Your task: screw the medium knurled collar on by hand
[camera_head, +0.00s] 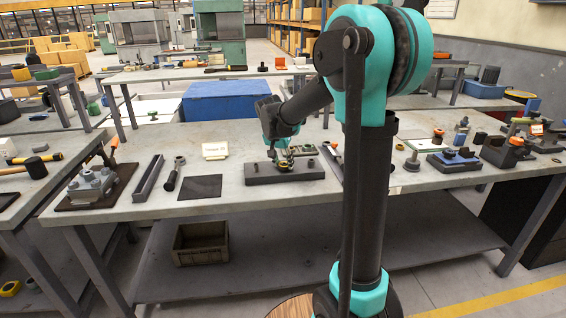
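My gripper (283,161) points down over a dark grey block (258,180) on the near workbench. A small brass-coloured round piece shows right at the fingertips, at the top of the block; it may be the medium knurled collar, but it is too small to be sure. I cannot tell whether the fingers hold it or only surround it, nor whether it sits on a thread. Any stud under it is hidden by my gripper. A lighter plate with small round parts (305,150) lies just behind the block.
Left of the block are a dark mat (200,187), a white card (215,150), a black-handled tool (173,175), a long channel (148,179) and a clamp-like fixture (92,186). Several fixtures stand at the right. A bin (201,244) sits on the lower shelf.

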